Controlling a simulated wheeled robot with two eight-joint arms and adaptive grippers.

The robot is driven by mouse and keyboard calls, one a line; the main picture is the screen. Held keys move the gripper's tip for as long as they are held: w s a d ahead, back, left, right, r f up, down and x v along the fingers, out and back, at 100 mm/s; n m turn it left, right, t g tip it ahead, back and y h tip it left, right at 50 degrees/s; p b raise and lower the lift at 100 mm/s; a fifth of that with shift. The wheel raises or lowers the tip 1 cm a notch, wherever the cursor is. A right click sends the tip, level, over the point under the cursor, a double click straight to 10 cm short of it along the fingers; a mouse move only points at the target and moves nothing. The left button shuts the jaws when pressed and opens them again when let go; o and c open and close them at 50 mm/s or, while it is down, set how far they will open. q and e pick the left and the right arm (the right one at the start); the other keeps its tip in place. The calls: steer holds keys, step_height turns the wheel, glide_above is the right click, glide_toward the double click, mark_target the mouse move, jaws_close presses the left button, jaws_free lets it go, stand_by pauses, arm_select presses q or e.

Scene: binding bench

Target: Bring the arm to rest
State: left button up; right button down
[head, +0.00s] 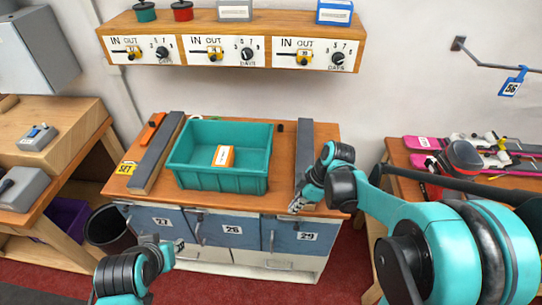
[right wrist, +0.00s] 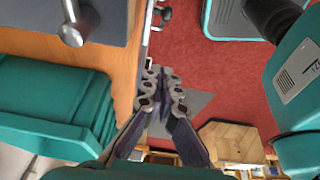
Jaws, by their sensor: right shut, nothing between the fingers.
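My right arm (head: 415,215) reaches in from the right over the bench. Its gripper (head: 297,205) points down by the bench's front right edge, near the grey rail there. In the right wrist view the fingers of this gripper (right wrist: 162,82) are together and empty, above the red floor just beyond the bench edge. My left arm (head: 125,275) is low at the bottom left, in front of the bench. Its gripper (head: 178,246) shows only in small part by the drawer fronts, and I cannot make out its fingers.
A teal bin (head: 222,180) holding an orange and white box (head: 223,156) stands on the wooden bench (head: 285,150), between two grey rails. Blue drawers (head: 226,228) with handles are below. A black bucket (head: 108,228) stands left; skis (head: 470,150) lie on the right table. Red floor is at the front.

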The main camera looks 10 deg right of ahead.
steer(key=s+r+m+t+h, duration=0.2)
steer(key=s+r+m+t, duration=0.1)
steer(key=m, duration=0.4)
steer(key=s+d+r+m+t+h, duration=0.1)
steer(key=s+r+m+t+h, duration=0.1)
steer(key=s+r+m, duration=0.3)
steer(key=shift+s+m+t, duration=0.5)
steer(key=shift+s+m, duration=0.8)
steer(key=shift+m, duration=0.1)
